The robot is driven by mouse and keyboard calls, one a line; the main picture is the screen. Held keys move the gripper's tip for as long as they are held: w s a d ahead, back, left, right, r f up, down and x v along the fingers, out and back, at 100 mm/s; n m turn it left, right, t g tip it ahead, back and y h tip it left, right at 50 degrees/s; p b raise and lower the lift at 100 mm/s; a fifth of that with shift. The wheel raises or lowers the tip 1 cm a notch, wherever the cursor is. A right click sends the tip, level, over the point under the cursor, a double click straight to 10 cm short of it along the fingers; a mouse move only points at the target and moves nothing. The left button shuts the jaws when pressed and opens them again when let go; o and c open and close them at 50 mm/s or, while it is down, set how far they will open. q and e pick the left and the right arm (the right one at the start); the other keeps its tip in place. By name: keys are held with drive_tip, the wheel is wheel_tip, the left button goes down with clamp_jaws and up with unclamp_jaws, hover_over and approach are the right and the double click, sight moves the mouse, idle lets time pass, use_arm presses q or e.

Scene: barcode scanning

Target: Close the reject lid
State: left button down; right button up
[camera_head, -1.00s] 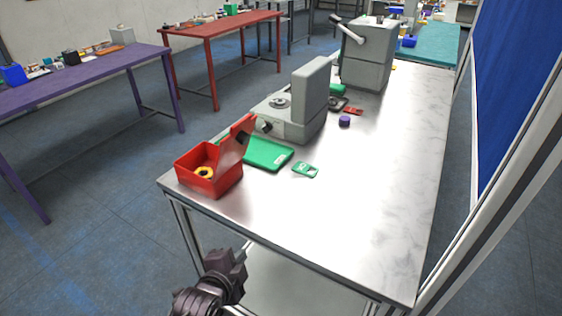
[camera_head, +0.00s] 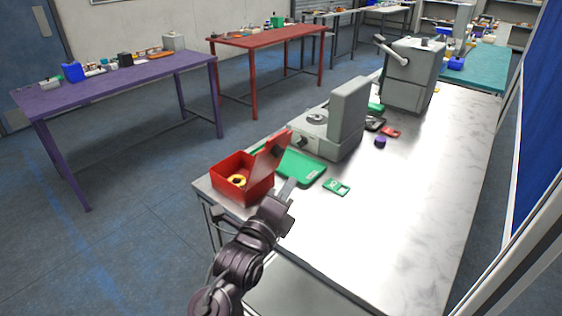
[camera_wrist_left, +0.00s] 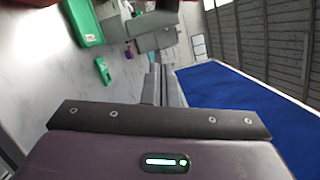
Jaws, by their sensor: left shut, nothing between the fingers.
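The red reject box (camera_head: 233,197) stands at the near left corner of the metal table. Its red lid (camera_head: 271,156) is open, tilted up from the box's right side. A yellow ring (camera_head: 238,181) lies inside. My left gripper (camera_head: 289,187) is shut and empty, at the table's near edge just right of the box. It seems apart from the lid, though the exact gap is hard to judge. In the left wrist view, its shut fingers (camera_wrist_left: 161,86) point toward the table's far part. My right gripper is in neither view.
A green tray (camera_head: 303,167) and a green tag (camera_head: 337,188) lie right of the box. A grey device with a raised flap (camera_head: 347,109) stands behind them. A purple cap (camera_head: 380,141) lies further right. The table's right front is clear.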

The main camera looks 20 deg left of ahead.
sight(272, 161)
use_arm(q)
drive_tip(key=w+a+r+p, duration=0.1)
drive_tip(key=w+a+p, duration=0.1)
drive_tip(key=w, duration=0.3)
drive_tip(key=shift+a+r, duration=0.35)
drive_tip(key=shift+a, duration=0.2)
